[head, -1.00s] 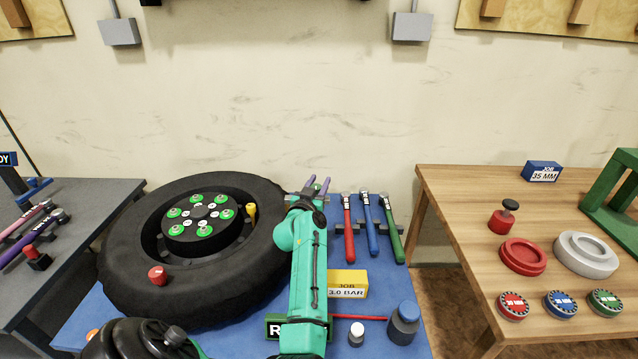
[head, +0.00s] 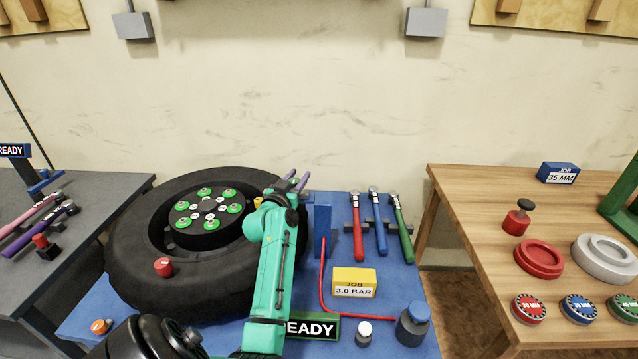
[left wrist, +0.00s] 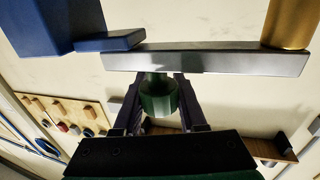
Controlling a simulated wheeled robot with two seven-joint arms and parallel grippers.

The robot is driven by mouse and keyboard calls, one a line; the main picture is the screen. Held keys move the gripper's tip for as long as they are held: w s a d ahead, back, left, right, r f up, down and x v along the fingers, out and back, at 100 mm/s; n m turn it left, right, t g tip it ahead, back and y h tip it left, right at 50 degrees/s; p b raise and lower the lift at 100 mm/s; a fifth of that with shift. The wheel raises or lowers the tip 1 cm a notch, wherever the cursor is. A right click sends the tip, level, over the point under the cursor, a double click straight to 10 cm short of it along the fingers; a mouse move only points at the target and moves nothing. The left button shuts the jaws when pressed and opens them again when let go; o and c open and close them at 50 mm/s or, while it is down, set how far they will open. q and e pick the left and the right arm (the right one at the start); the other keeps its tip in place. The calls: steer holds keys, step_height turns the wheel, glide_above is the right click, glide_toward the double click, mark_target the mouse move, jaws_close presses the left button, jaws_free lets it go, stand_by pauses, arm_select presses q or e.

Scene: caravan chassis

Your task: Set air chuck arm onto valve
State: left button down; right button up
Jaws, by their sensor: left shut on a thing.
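My left gripper (head: 294,179) is near the right rim of the big black tyre (head: 135,265), with its purple fingers pointing away. In the left wrist view it is shut on a green knob (left wrist: 158,102) under a grey bar, the air chuck arm (left wrist: 205,60). A blue block (left wrist: 35,25) is at the bar's left. A brass cylinder (left wrist: 290,22) is at its right end; I cannot tell whether it is the chuck head or the valve. In the head view my arm hides the valve. My right gripper is not in view.
A blue post (head: 322,232) with a red hose stands right of my arm. Several hammers (head: 377,220), a yellow 3.0 BAR block (head: 354,282), a READY sign (head: 312,326) and a blue-capped pot (head: 413,324) are on the blue table. A red cap (head: 163,267) lies on the tyre.

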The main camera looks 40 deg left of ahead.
arm_select(q)
steer(key=shift+s+a, duration=0.35)
steer(key=shift+a, duration=0.1)
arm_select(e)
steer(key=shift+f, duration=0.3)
